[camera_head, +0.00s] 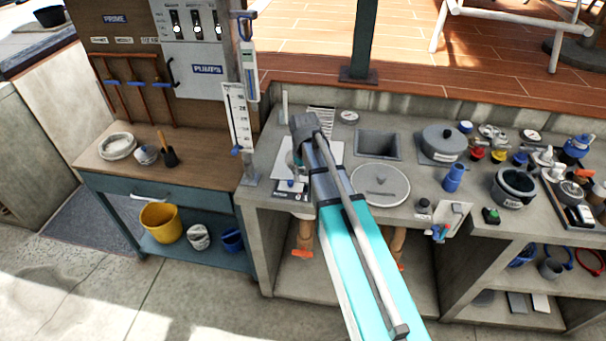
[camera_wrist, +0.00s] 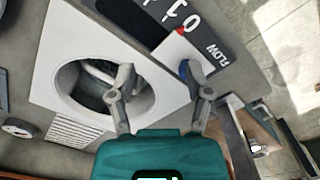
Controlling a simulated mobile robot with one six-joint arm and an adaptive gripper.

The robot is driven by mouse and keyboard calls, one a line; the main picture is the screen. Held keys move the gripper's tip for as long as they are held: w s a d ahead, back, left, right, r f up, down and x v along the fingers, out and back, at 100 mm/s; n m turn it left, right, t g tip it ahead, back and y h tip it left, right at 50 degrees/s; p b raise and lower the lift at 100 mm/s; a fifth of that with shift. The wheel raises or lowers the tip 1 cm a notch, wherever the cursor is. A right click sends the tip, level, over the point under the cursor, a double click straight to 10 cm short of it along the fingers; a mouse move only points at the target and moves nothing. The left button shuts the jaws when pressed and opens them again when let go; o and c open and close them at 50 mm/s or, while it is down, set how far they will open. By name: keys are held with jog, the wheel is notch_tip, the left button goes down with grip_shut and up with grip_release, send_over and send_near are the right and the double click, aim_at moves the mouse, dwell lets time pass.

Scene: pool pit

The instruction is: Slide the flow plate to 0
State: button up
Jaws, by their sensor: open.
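The flow plate is a white plate with a large round hole, seen in the wrist view (camera_wrist: 45,85); in the head view (camera_head: 331,150) my arm partly covers it. A blue knob (camera_wrist: 190,72) stands on its narrow white end. Beside that end lies a dark scale (camera_wrist: 130,18) with white marks, a 0 and the word FLOW. A red mark shows at the plate's edge near the 0; exact alignment is unclear. My gripper (camera_wrist: 157,78) is open above the plate, its right fingertip close to the knob. Contact cannot be told.
A grey round lid (camera_head: 380,186) and a square basin (camera_head: 379,144) lie to the right on the counter. A pot (camera_head: 443,141) stands farther right. A post with a gauge (camera_head: 236,118) rises at the counter's left end.

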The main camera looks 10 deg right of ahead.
jog(key=shift+r+p, duration=5.15)
jog(key=shift+r, duration=0.3)
jog(key=s+d+f+m+b, duration=0.1)
jog(key=s+m, duration=0.3)
jog(key=s, duration=1.1)
jog(key=shift+s+d+f+m+b, duration=0.3)
jog(key=shift+d+f+m+b, duration=0.05)
jog(key=shift+f+m+b, duration=0.1)
jog(key=shift+f+b, duration=0.65)
jog(key=shift+c, duration=0.6)
